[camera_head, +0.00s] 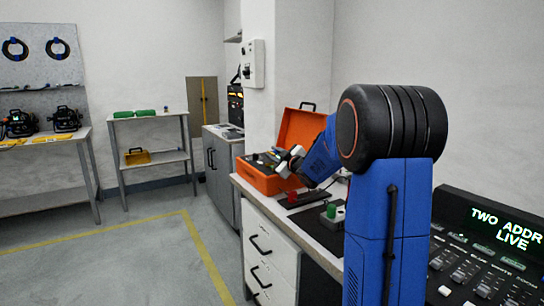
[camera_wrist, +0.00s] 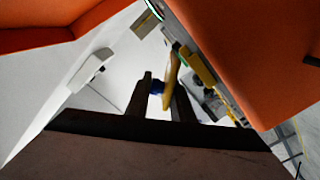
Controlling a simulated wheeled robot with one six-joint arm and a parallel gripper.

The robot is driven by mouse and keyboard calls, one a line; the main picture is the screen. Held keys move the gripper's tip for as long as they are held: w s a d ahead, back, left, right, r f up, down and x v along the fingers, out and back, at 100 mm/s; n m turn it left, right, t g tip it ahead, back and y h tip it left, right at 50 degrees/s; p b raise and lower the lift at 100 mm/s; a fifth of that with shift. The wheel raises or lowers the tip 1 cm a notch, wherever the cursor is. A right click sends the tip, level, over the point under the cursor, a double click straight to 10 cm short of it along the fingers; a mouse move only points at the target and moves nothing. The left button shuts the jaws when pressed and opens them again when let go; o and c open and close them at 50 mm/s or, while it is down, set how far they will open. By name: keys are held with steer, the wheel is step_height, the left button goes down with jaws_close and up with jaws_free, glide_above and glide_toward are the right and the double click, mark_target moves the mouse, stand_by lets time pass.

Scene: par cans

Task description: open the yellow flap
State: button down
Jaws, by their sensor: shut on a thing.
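A curved yellow piece, which looks like the yellow flap (camera_wrist: 172,68), stands between the fingers of my gripper (camera_wrist: 160,92) in the wrist view. In the head view my gripper (camera_head: 284,165) reaches over an open orange case (camera_head: 268,184), whose lid stands up behind. The flap cannot be made out in the head view. In the wrist view, orange walls of the case (camera_wrist: 245,50) are close on the right and upper left.
The case stands on a worktop (camera_head: 240,184) above white drawers (camera_head: 270,250). A red button (camera_head: 292,197) and a green one (camera_head: 331,210) are near my arm. A lit control desk (camera_head: 490,255) is at right. The floor at left is clear.

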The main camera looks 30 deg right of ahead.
steer(key=m, duration=0.1)
steer(key=d+m, duration=0.1)
steer(key=m, duration=0.1)
steer(key=d+m, duration=0.1)
steer(key=shift+d+r+m, duration=0.15)
steer(key=shift+r+m, duration=0.15)
steer(key=m, duration=0.1)
steer(key=d+m, duration=0.1)
steer(key=m, duration=0.1)
steer(key=shift+d+f, duration=0.1)
steer(key=shift+d, duration=0.15)
steer(key=shift+d+f+m, duration=0.15)
steer(key=shift+d+m, duration=0.2)
steer(key=shift+m, duration=0.65)
steer(key=c, duration=1.7)
jaws_free()
steer(key=shift+d, duration=0.1)
step_height(320, 180, up, 10)
steer(key=shift+f, duration=0.1)
